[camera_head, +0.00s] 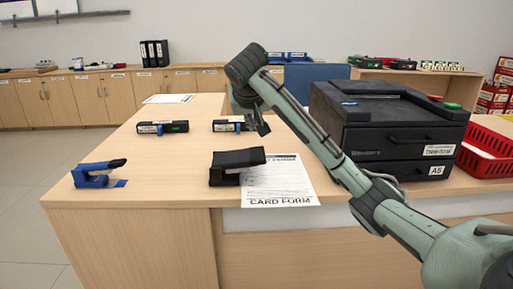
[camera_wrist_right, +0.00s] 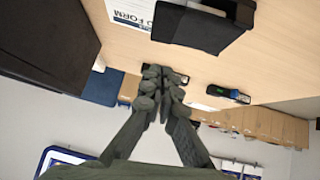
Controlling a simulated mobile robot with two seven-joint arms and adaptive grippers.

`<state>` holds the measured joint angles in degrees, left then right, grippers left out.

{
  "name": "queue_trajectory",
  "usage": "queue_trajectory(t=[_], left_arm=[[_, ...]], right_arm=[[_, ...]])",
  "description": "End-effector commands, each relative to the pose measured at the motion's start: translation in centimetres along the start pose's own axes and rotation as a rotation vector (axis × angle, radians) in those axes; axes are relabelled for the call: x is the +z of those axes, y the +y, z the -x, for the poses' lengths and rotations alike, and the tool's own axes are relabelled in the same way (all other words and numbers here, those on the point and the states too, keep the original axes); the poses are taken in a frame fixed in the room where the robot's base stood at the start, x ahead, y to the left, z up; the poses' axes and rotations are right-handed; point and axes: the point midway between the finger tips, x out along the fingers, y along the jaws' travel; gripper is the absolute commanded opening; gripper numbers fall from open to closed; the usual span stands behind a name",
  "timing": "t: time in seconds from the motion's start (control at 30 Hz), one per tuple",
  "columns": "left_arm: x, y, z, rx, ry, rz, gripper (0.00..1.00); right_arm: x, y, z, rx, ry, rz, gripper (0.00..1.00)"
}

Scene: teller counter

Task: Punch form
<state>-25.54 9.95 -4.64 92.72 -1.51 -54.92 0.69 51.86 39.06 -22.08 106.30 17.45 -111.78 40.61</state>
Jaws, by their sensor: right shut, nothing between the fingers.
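The white card form (camera_head: 278,185) lies on the wooden counter near its front edge, and its corner shows in the right wrist view (camera_wrist_right: 130,12). A black punch (camera_head: 235,163) stands at the form's left side and overlaps its upper left part; it also shows in the right wrist view (camera_wrist_right: 200,26). I cannot tell how far the paper sits inside the punch. My right gripper (camera_head: 262,127) is shut and empty, above the counter behind the punch and apart from it. Its closed fingers show in the right wrist view (camera_wrist_right: 161,82). My left gripper is out of view.
A blue stapler-like tool (camera_head: 96,175) stands at the counter's left corner. Two small black devices, one at left (camera_head: 162,127) and one beside my right gripper (camera_head: 228,125), lie farther back. A black drawer unit (camera_head: 385,135) and a red basket (camera_head: 485,155) stand right.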

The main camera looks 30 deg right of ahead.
Motion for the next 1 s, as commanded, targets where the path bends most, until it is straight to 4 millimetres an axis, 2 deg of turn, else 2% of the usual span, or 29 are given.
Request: queue_trajectory(t=[0.2,0.4,0.63,1.0], left_arm=[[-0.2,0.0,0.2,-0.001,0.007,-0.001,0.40],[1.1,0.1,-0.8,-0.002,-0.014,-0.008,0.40],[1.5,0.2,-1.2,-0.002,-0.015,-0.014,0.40],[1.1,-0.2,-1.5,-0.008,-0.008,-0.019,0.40]], right_arm=[[0.1,0.1,-4.8,0.005,-0.006,0.001,0.00],[0.5,0.1,-8.7,0.005,-0.004,0.002,0.00],[2.5,0.1,-10.5,0.002,-0.002,0.001,0.00],[2.9,0.1,-10.9,0.001,-0.001,0.000,0.00]])
